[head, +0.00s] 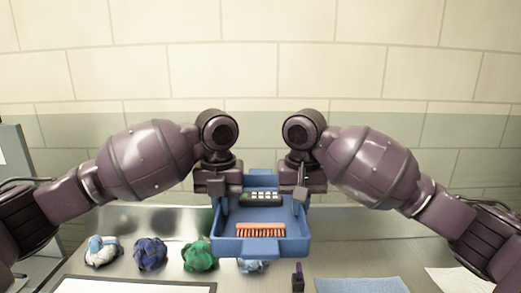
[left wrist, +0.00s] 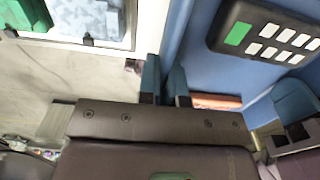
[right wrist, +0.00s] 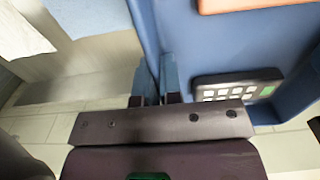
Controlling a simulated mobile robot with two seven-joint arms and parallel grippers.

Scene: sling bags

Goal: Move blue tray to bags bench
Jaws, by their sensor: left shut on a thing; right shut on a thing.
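My left gripper (head: 223,204) is shut on the tray's left wall. My right gripper (head: 298,200) is shut on its right wall. The tray wall also shows between the fingers in the left wrist view (left wrist: 176,40) and beside them in the right wrist view (right wrist: 146,30). The tray partly hides a light-blue bag (head: 252,266).
A white-blue bag (head: 103,251), a dark blue bag (head: 150,253) and a green bag (head: 199,254) lie in a row on the bench. A dark-rimmed white board (head: 135,287), a small dark object (head: 298,279) and a blue cloth (head: 360,286) lie nearer. A tiled wall stands behind.

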